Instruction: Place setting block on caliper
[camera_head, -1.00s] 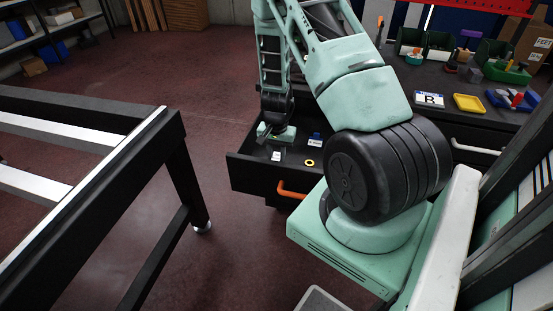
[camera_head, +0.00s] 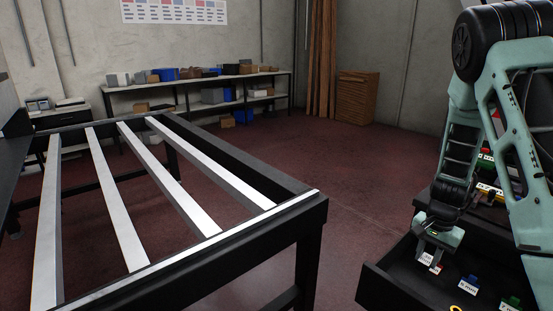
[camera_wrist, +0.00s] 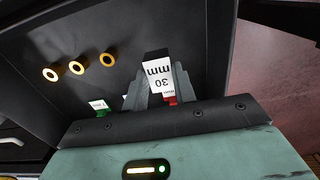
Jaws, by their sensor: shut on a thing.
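My gripper (camera_wrist: 160,80) is shut on a setting block (camera_wrist: 158,66), whose white face reads "30 mm" upside down in the wrist view. In the head view my gripper (camera_head: 429,250) is at the right, over the open dark drawer (camera_head: 385,291), with the white-faced block (camera_head: 426,259) below it. A blue block (camera_head: 468,283) and a green block (camera_head: 511,302) lie in the drawer. I cannot make out a caliper in these frames.
The black grid table (camera_head: 312,209) with white slats fills the left of the head view. Red floor (camera_head: 352,185) lies open between table and drawer. A loaded shelf (camera_head: 195,84) stands at the back wall.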

